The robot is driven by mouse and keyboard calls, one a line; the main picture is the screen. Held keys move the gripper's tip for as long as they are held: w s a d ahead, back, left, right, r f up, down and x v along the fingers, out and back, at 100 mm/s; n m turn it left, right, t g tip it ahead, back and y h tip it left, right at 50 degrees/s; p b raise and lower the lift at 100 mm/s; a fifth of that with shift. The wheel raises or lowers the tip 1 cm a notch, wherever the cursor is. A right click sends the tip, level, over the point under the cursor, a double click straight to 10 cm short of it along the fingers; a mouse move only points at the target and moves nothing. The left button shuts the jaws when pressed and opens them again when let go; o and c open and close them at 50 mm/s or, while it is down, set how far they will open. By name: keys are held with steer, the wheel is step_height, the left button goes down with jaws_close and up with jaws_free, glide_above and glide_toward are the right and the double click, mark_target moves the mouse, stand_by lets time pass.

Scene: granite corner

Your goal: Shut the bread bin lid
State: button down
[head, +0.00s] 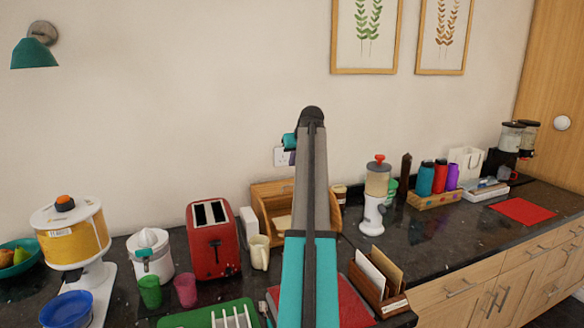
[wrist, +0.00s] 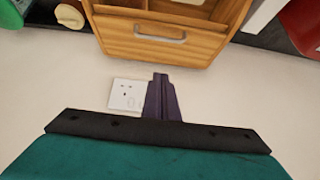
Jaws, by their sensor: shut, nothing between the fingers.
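The wooden bread bin (head: 265,222) stands on the dark counter against the wall, partly hidden behind my arm in the head view. Its front is open and something pale lies inside. In the wrist view, which looks upside down, the lid (wrist: 125,42) is raised at the back of the bin and carries a grey bar handle (wrist: 160,38). My gripper (wrist: 160,82) shows purple fingers, shut and empty, apart from the lid and above it, near the wall. In the head view my arm mostly hides the gripper.
A red toaster (head: 212,242), a white canister (head: 249,227) and a cream jug (head: 260,252) crowd the bin's left. A wall socket (wrist: 125,95) is behind the gripper.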

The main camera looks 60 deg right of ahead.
mark_target(290, 197)
steer(key=p+x, duration=0.2)
steer(key=x, duration=0.7)
steer(key=shift+w+f, duration=0.1)
steer(key=shift+f, duration=0.1)
steer(key=shift+s+a+f+p, duration=0.2)
steer(key=shift+s+a+p, duration=0.35)
steer(key=shift+s+a, duration=0.15)
steer(key=shift+s+a+f+p, duration=0.15)
steer(key=shift+s+a+f, duration=0.1)
steer(key=shift+s, duration=0.15)
steer(key=shift+s+a+f+p, duration=0.15)
steer(key=shift+s+a+f, duration=0.05)
steer(key=shift+s, duration=0.15)
